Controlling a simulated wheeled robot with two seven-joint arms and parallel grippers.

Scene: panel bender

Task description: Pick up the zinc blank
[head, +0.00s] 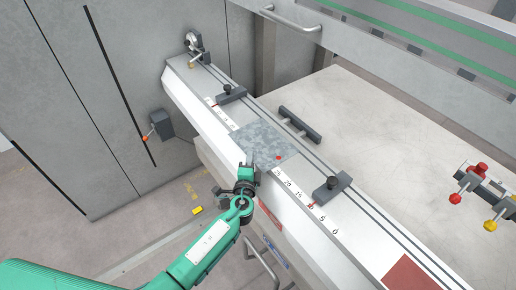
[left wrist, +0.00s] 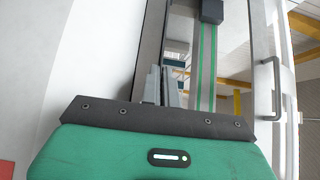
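The zinc blank (head: 262,139), a mottled grey square sheet, lies flat on the pale ledge of the machine in the head view, between two scales. My left gripper (head: 248,166) is at the blank's near edge, its tip at or just beside that edge; I cannot tell whether it touches. In the left wrist view the two grey fingers (left wrist: 161,86) stand close together, and I cannot make out the blank between them. Whether they are shut is unclear. My right gripper is not in view.
A black-knobbed stop (head: 332,188) stands right of the blank, another (head: 230,95) behind left. A dark handled bar (head: 300,124) lies beyond it. A red dot (head: 278,157) shows at the blank's near right. Red and yellow knobs (head: 482,185) are far right.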

